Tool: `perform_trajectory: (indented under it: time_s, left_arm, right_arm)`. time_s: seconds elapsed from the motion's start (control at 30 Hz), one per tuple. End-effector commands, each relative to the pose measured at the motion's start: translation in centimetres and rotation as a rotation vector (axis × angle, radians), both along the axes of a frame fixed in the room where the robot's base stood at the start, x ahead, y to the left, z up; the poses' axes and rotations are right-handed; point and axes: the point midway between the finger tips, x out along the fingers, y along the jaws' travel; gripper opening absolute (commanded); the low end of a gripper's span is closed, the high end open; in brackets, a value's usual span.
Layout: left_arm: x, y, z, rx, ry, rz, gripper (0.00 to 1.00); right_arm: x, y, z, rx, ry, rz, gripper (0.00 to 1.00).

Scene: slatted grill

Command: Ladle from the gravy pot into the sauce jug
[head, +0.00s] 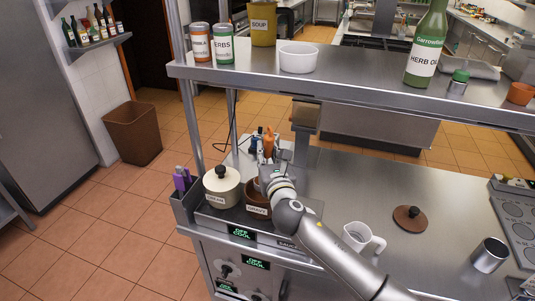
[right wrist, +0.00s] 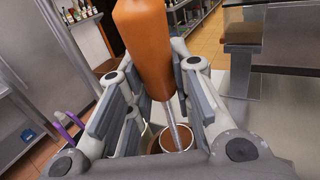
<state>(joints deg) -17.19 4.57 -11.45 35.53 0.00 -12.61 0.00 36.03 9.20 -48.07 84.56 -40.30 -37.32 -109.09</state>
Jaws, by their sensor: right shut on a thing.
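The brown gravy pot (head: 257,207) sits in the counter beside the lidded cream pot, partly hidden by my right arm. My right gripper (head: 268,162) is above it, shut on the ladle's orange handle (head: 269,142). In the right wrist view the orange handle (right wrist: 150,45) stands between the fingers, and its metal shaft (right wrist: 174,125) runs down towards the open gravy pot (right wrist: 176,138). The ladle's bowl is hidden. The white sauce jug (head: 360,238) stands upright on the counter, right of my forearm, apart from the gripper. My left gripper is not in view.
A cream pot (head: 221,188) with a dark-knobbed lid is left of the gravy pot. A brown lid (head: 410,218) and a metal cup (head: 490,255) lie to the right. A shelf (head: 350,83) with bottles and cans spans above.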

Motion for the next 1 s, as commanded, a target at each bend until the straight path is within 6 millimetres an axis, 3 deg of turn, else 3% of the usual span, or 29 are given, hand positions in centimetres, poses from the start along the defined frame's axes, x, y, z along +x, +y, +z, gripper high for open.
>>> perform_trajectory:
  time_s: [0.37,1.0]
  left_arm:
    - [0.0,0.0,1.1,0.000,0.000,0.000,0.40]
    - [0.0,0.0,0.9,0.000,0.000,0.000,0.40]
  right_arm:
    - [0.0,0.0,2.3,0.000,-0.002,0.001,0.00]
    - [0.0,0.0,4.5,0.000,-0.001,0.000,0.00]
